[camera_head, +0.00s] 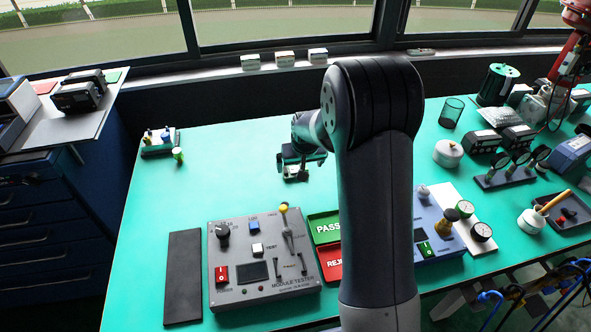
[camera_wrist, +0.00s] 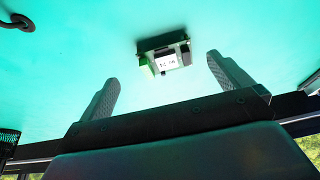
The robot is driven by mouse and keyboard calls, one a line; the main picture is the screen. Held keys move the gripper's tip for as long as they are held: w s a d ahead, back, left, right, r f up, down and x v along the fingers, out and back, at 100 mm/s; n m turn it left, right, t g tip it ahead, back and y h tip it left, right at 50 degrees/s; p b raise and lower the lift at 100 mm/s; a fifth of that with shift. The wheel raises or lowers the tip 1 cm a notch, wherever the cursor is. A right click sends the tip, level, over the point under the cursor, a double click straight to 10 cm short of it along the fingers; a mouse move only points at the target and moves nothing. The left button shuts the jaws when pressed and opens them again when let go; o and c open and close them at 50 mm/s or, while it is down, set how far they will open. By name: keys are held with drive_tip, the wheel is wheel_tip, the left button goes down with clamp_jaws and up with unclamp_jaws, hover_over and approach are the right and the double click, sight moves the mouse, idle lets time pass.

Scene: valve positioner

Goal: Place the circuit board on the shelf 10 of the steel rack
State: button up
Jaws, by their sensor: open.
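A small board-like module with a dark housing, green edges and a white label, which looks like the circuit board (camera_wrist: 168,62), lies on the turquoise bench top in the wrist view. My gripper (camera_wrist: 162,70) is open and empty, its two fingers apart on either side of the module in the picture. The module appears beyond the fingertips, apart from them. In the head view my gripper (camera_head: 303,154) is over the middle of the bench behind my arm's joint, partly hidden. I cannot make out the steel rack or shelf 10 in either view.
A module tester (camera_head: 262,265), a green PASS tray (camera_head: 324,227) and a red tray (camera_head: 330,262) stand at the front. A small stand (camera_head: 159,143) is at the back left. Gauges (camera_head: 507,170) and other parts crowd the right. The bench's left middle is clear.

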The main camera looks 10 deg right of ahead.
sight(296, 172)
drive_tip(key=shift+a+p+x, duration=0.2)
drive_tip(key=shift+p+x, duration=0.05)
drive_tip(key=shift+x, duration=1.1)
drive_tip(key=shift+a+p+x, duration=0.15)
drive_tip(key=shift+p+x, duration=0.05)
drive_tip(key=shift+x, duration=1.1)
drive_tip(key=shift+w, duration=0.15)
drive_tip(key=shift+r, duration=0.1)
drive_tip(key=c, duration=1.1)
drive_tip(key=shift+c, duration=0.2)
drive_tip(key=shift+r, duration=0.1)
